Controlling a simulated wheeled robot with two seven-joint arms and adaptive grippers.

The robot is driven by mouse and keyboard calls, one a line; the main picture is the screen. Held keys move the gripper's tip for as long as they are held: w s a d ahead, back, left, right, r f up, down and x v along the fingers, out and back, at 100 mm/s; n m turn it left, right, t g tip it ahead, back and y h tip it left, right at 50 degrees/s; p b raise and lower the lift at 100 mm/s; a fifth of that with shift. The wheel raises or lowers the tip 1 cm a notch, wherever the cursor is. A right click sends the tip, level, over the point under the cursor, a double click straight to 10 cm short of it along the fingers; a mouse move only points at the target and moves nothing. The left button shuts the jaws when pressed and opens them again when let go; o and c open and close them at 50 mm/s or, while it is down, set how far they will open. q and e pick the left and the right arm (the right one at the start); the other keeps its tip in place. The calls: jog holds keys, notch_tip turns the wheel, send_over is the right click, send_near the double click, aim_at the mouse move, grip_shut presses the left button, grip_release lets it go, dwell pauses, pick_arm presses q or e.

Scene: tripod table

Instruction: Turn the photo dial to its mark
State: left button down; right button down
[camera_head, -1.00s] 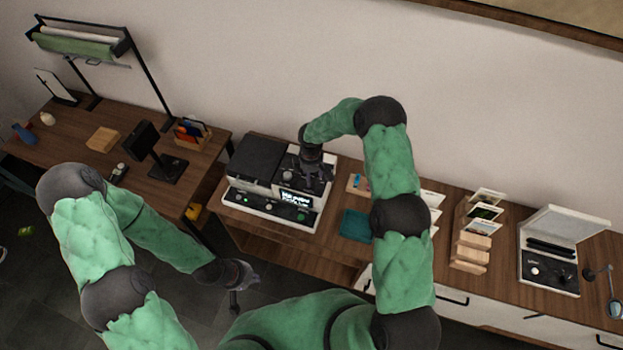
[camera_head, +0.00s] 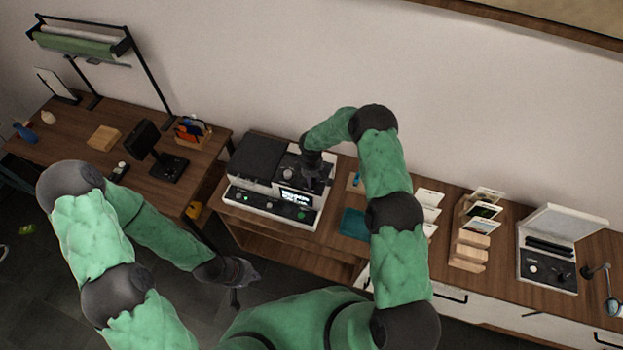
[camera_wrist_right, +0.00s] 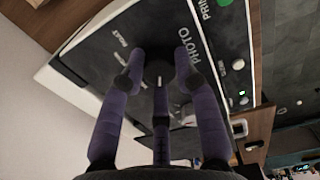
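The white and black photo printer (camera_head: 262,168) stands on the right-hand desk; its lit screen (camera_head: 295,197) faces front. My right gripper (camera_head: 314,176) is over the printer's right top part and hides the dial in the head view. In the right wrist view, the dark photo dial (camera_wrist_right: 158,70) lies between the fingertips of my right gripper (camera_wrist_right: 159,66), with a short white line near it. The PHOTO lettering (camera_wrist_right: 192,42) is beside the right fingertip. I cannot tell if the fingers touch the dial. My left gripper (camera_head: 238,278) hangs away from the desks; its fingers are unclear.
A teal cloth (camera_head: 353,224) lies right of the printer. Wooden card racks (camera_head: 470,245) and an open white case (camera_head: 546,262) stand further right. The left desk holds a dark stand (camera_head: 165,165) and a wooden block (camera_head: 103,138). A wall closes the back.

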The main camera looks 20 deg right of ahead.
jog(key=shift+f+m+b, duration=0.15)
jog(key=shift+m+b, duration=0.15)
jog(key=shift+b, duration=0.25)
jog(key=m+b, duration=0.5)
jog(key=b, duration=0.3)
jog(key=shift+f, duration=0.1)
jog(key=shift+s+m+b, duration=0.1)
jog(key=shift+m+b, duration=1.05)
jog(key=shift+m, duration=0.05)
jog(key=shift+r, duration=0.2)
jog(key=c, duration=0.9)
grip_release()
jog(key=shift+r, duration=0.1)
